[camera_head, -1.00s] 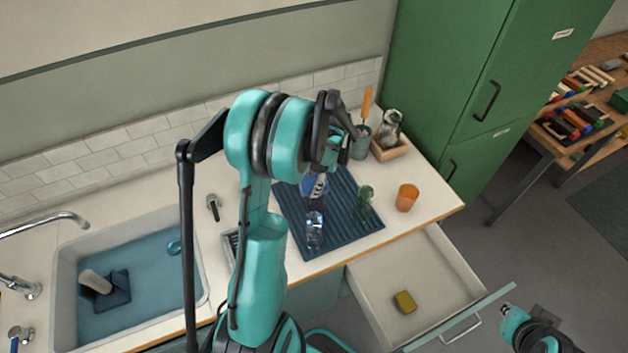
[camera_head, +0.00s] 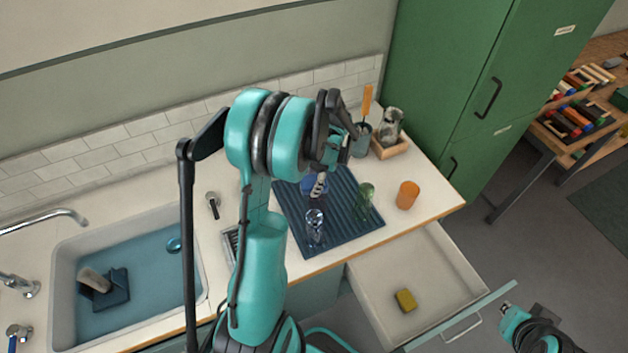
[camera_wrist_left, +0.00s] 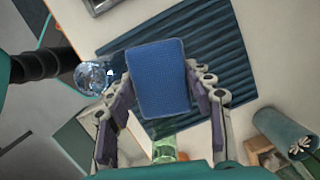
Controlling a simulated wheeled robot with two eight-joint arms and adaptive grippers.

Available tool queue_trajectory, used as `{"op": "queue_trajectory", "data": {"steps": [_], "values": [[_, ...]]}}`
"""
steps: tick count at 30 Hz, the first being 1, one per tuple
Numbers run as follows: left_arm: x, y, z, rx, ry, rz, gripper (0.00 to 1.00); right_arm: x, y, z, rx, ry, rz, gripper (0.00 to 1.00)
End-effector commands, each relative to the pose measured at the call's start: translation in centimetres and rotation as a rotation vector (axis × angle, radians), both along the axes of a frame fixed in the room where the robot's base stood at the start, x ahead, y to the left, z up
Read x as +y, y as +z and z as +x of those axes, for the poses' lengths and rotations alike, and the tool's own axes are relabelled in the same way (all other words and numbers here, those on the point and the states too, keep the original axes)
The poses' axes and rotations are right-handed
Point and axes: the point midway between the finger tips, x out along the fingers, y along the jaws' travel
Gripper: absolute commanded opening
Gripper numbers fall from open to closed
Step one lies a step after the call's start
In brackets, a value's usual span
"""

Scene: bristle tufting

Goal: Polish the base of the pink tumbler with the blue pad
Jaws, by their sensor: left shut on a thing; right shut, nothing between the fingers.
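The blue pad (camera_wrist_left: 158,85) is between the fingers of my left gripper (camera_wrist_left: 158,72), which is shut on it. In the head view, part of the pad (camera_head: 307,187) shows under the left gripper (camera_head: 318,186), above the dark ribbed mat (camera_head: 352,226). A clear glass (camera_head: 315,228) and a green glass (camera_head: 365,197) stand on the mat. An orange tumbler (camera_head: 407,195) stands on the counter right of the mat. I cannot make out a pink tumbler. My right gripper (camera_head: 506,308) is shut and empty, beyond the open drawer's front.
The open drawer (camera_head: 440,262) holds a yellow sponge (camera_head: 405,300). A sink (camera_head: 62,290) lies at left. A brush holder (camera_head: 359,142) and a jar in a wooden tray (camera_head: 390,149) stand at the back. Bare counter surrounds the orange tumbler.

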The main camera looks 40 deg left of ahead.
Motion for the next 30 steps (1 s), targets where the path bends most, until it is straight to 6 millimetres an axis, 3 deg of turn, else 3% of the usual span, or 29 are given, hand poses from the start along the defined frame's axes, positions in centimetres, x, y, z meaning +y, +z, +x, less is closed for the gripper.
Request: {"op": "queue_trajectory", "data": {"steps": [17,30], "values": [[0.0,-1.0,0.1,0.000,0.000,0.000,0.10,0.0,-0.9,0.0,0.000,0.000,0.000,0.00],[0.8,-0.7,2.9,0.000,0.000,0.000,0.10,0.0,-1.3,0.0,0.000,0.000,0.000,0.00]]}}
